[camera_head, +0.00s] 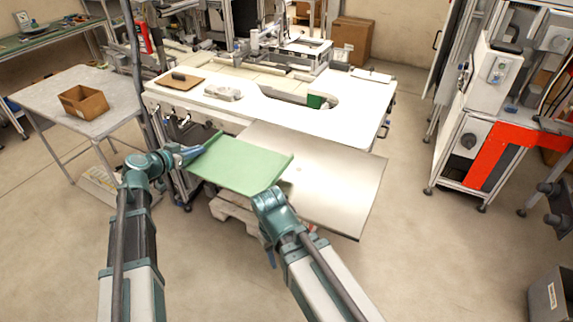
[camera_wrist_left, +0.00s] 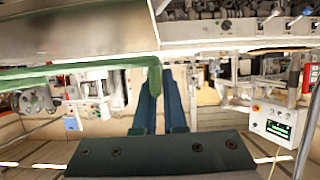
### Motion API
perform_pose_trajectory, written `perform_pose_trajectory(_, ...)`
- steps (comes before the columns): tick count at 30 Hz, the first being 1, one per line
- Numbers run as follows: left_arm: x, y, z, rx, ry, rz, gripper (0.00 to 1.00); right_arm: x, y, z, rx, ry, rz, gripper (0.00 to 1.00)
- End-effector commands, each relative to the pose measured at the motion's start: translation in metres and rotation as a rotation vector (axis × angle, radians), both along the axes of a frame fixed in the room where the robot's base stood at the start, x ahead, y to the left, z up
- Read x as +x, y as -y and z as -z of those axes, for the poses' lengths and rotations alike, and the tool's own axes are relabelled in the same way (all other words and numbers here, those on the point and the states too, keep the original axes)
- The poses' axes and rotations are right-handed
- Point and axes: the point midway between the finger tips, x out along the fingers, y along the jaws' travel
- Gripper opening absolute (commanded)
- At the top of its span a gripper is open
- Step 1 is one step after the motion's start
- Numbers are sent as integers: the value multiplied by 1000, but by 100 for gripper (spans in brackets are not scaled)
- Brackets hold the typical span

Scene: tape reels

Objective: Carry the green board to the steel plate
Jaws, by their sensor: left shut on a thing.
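The green board (camera_head: 240,164) is a flat tray-like sheet with raised left and right edges. In the head view my left gripper (camera_head: 204,148) is shut on its left edge. The board's right part overlaps the left part of the steel plate (camera_head: 335,175) in the picture; I cannot tell whether they touch. In the left wrist view the two blue fingers (camera_wrist_left: 165,103) meet at the end of the green board (camera_wrist_left: 110,66). My right arm comes up in front of the board's near right corner; its gripper is mostly hidden behind the arm.
A grey side table (camera_head: 62,112) with a cardboard box (camera_head: 84,102) is at the left. A machine with an orange-red panel (camera_head: 493,150) stands right. Open floor lies between.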

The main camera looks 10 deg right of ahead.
Motion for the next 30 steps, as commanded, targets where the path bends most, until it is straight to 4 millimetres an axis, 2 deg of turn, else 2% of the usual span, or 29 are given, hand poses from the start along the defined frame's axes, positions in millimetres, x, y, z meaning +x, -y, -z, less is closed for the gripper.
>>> perform_pose_trajectory(12,-14,98,10,0,0,2,0,0,0,10,0,0,0,50)
perform_pose_trajectory(16,-16,123,13,0,-2,1,0,0,0,12,0,0,0,50)
perform_pose_trajectory(21,-17,140,14,-2,-1,-2,0,0,0,14,0,0,0,50)
perform_pose_trajectory(30,-18,147,14,0,-1,-2,0,0,0,14,0,0,0,50)
